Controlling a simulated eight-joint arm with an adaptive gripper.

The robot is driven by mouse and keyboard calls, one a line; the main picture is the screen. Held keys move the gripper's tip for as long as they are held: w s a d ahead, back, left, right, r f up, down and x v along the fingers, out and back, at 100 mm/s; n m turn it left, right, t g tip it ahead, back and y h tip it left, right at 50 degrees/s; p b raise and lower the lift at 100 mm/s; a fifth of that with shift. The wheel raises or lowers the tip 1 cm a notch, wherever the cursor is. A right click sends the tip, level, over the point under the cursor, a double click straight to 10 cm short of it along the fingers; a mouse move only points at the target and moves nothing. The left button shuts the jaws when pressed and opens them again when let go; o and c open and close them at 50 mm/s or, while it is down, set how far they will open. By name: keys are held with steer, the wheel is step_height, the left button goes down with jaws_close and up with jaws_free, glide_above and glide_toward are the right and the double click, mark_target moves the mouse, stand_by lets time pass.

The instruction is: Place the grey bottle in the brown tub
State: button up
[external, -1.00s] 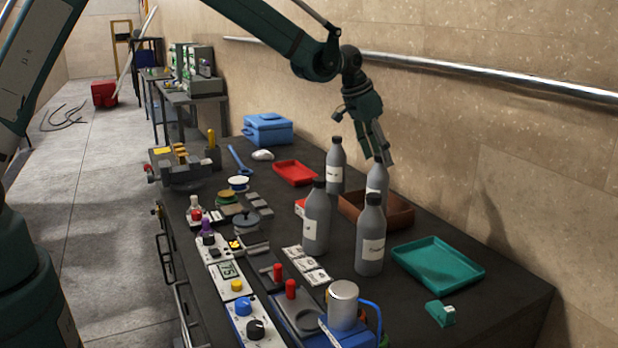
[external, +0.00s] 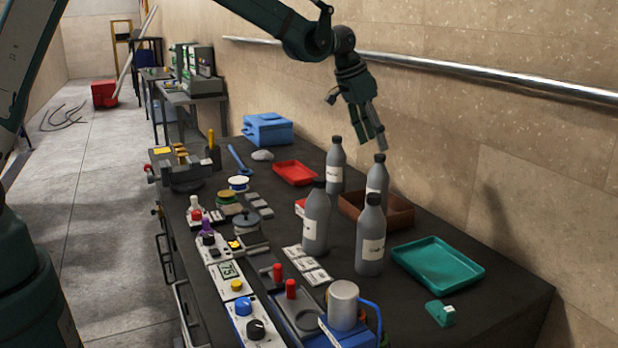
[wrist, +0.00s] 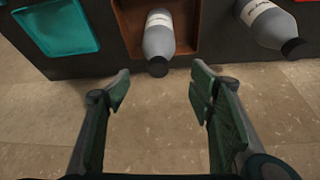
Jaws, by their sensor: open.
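A grey bottle (external: 376,181) with a black cap and white label stands at the brown tub (external: 403,214); its base is hidden in the external view. In the wrist view this bottle (wrist: 159,37) appears inside the tub (wrist: 127,22), with bare tub floor beside it. My gripper (external: 377,143) is open and empty, just above the bottle's cap. In the wrist view the fingers (wrist: 160,82) are spread apart, with only wall between them, and the bottle lies beyond their tips.
Three more grey bottles stand nearby: one behind (external: 336,166), two in front (external: 316,222) (external: 370,240). A teal tray (external: 437,262) lies right of the tub, a red tray (external: 295,172) to the left. The wall with a metal rail (external: 450,74) is close behind.

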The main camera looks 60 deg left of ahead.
steer(key=shift+s+r, duration=0.1)
steer(key=s+d+r, duration=0.1)
steer(key=s+r, duration=0.4)
steer(key=s, duration=0.4)
steer(key=s+d+r+t, duration=0.15)
steer(key=s+r, duration=0.35)
steer(key=s, duration=0.5)
steer(key=s+d+r, duration=0.2)
steer(key=s+r, duration=0.3)
steer(key=s, duration=0.4)
steer(key=s+f+n, duration=0.1)
steer(key=s+f, duration=0.2)
steer(key=s, duration=1.2)
steer(key=s+d+f+t, duration=0.1)
steer(key=s+f, duration=0.2)
steer(key=s, duration=1.1)
steer(key=shift+s+d+f+n+y, duration=0.2)
steer(key=shift+s+f+n+y, duration=0.1)
steer(key=shift+s+n, duration=0.1)
